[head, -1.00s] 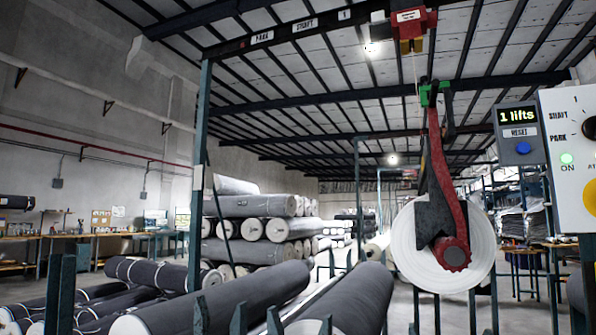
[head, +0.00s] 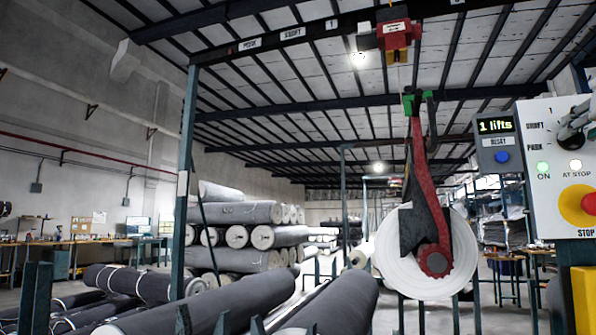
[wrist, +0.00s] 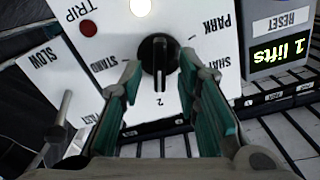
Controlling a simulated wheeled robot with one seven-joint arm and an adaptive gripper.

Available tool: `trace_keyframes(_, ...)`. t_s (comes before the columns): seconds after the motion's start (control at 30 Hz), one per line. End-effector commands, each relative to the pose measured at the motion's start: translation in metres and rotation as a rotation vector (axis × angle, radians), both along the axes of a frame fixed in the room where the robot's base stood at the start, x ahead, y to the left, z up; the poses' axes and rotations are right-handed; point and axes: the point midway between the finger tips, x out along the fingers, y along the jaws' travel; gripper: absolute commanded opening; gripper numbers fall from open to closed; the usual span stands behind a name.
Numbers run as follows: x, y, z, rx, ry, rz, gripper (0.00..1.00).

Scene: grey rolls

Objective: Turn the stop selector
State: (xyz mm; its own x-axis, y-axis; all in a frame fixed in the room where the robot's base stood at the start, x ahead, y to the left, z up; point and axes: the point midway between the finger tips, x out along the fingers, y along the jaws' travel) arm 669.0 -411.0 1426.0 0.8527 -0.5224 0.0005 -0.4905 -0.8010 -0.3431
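The stop selector is a black knob with a raised bar (wrist: 158,62) on a white panel. Labels PARK, SHAFT, 2 and STAND surround it. In the wrist view my gripper (wrist: 160,72) is open, with one teal-padded finger on each side of the knob. I cannot tell whether either finger touches it. In the head view my gripper (head: 576,128) is at the panel's upper right and hides most of the knob. The control panel (head: 545,205) shows a lit green ON lamp (head: 543,167) and a bright AT STOP lamp (head: 575,165).
A red and yellow STOP button (head: 586,203) sits below the lamps. A grey box (head: 497,142) left of the panel reads "1 lifts" above a blue RESET button. A white-ended roll (head: 455,245) hangs by a red hook (head: 420,180).

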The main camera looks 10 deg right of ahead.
Motion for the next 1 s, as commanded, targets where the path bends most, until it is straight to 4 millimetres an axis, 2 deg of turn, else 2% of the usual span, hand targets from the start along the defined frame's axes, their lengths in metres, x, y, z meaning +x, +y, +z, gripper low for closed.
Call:
trace_keyframes(0.3, 0.0021, -0.0015, -0.0003, 0.000, 0.000, -0.001, 0.30)
trace_keyframes(0.43, 0.0019, -0.0014, -0.0003, 0.000, 0.000, 0.000, 0.01)
trace_keyframes(0.77, 0.0020, -0.0014, -0.0003, 0.010, -0.005, 0.000, 0.00)
trace_keyframes(1.0, 0.0013, -0.0019, 0.0001, 0.088, -0.054, -0.001, 0.00)
